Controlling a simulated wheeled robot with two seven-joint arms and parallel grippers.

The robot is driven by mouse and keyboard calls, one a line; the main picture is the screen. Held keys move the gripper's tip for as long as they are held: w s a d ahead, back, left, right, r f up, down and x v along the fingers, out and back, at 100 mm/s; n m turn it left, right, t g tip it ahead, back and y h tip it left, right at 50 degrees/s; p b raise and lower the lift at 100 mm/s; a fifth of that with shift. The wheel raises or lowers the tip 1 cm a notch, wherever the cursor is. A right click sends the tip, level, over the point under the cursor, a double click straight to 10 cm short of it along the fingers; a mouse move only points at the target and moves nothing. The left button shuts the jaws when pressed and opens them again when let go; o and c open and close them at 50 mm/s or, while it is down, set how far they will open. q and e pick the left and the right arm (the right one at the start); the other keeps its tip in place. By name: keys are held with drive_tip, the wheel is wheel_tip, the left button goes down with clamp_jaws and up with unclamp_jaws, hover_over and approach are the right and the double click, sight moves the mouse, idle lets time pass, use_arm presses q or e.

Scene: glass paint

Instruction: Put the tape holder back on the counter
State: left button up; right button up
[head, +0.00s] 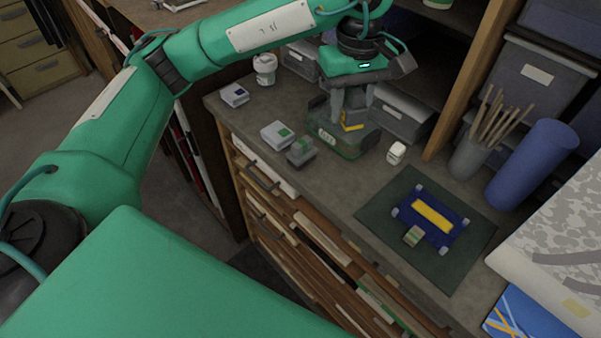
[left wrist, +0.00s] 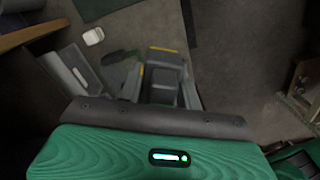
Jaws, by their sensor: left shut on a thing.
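The tape holder appears to be the dark green, partly see-through piece (head: 347,147) under my left gripper in the head view. My left gripper (head: 350,118) points down over the counter and is shut on it. In the left wrist view the gripper (left wrist: 163,88) shows with grey and yellow parts between or beside its fingers, and a dark green part (left wrist: 117,76) lies to their left. The fingers hide much of the holder. I cannot tell whether its base touches the counter (head: 345,187). My right gripper is not in view.
Small boxes (head: 277,134) and a grey block (head: 301,151) stand left of the gripper. A white jar (head: 396,153) is close on its right. Grey bins (head: 400,112) stand behind. A green mat (head: 385,210) with a blue frame lies nearer the front right. Some counter between is clear.

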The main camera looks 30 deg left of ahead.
use_arm(q)
drive_tip(key=shift+s+a+r+n, duration=0.2)
drive_tip(key=shift+a+n, duration=0.2)
drive_tip(key=shift+a, duration=0.1)
drive_tip(key=p, duration=0.4)
hover_over(333, 184)
wheel_tip(333, 184, down, 15)
drive_tip(key=shift+r, duration=0.2)
drive_tip(key=shift+s+f, duration=0.1)
drive_tip(key=shift+f, duration=0.6)
wheel_tip(333, 184, down, 3)
drive_tip(key=shift+f+p, duration=0.15)
drive_tip(key=shift+p, duration=0.6)
drive_tip(key=shift+f, duration=0.15)
drive_tip(key=shift+f+b, duration=0.2)
drive_tip(key=shift+b, duration=0.1)
drive_tip(key=o, duration=1)
drive_tip(key=shift+c, duration=0.2)
drive_tip(key=shift+r, duration=0.1)
